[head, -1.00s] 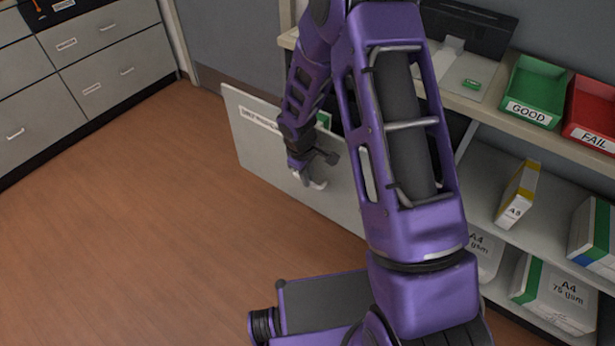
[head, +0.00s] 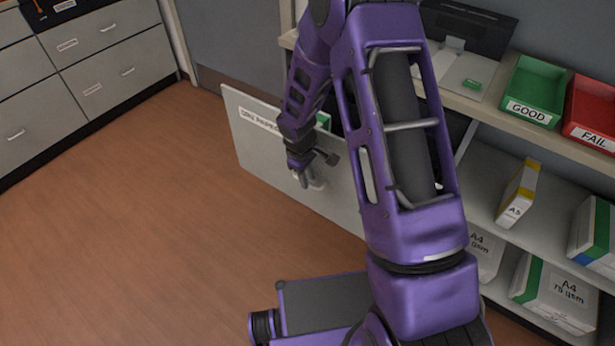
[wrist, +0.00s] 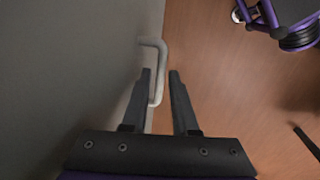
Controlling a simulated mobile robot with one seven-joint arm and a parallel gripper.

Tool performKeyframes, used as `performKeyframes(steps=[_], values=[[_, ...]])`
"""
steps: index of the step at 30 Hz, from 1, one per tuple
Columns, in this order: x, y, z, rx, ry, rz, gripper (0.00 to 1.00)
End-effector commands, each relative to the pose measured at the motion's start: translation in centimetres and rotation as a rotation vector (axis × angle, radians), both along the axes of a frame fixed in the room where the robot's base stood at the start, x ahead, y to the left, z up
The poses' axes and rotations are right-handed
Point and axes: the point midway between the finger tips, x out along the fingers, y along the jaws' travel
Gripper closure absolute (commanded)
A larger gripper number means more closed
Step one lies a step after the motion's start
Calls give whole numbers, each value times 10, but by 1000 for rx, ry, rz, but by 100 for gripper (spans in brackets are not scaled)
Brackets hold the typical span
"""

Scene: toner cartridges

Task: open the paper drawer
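The paper drawer's grey front (head: 258,150) stands pulled out from the shelf unit, with a white label along its top edge. A green item (head: 323,121) shows just behind the front; my arm hides most of the drawer's inside. My gripper (head: 308,181) is at the drawer's handle, low on the outer face. In the wrist view the pale handle (wrist: 160,62) stands out from the grey front. My gripper's fingers (wrist: 160,75) are apart, with the handle's lower end between them, closer to the left finger.
The shelf unit at right holds a green GOOD tray (head: 534,90), a red FAIL tray (head: 596,110) and several paper packs. Grey cabinets (head: 100,70) stand at the far left. The brown floor (head: 140,240) in front of the drawer is clear.

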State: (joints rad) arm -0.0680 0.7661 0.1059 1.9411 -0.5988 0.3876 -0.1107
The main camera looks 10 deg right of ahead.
Motion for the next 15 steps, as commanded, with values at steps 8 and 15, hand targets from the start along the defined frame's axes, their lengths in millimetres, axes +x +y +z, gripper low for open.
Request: performKeyframes(steps=[8, 15], values=[[-4, 4, 41, 1, -5, 0, 73], [-11, 12, 100, 1, -5, 0, 73]])
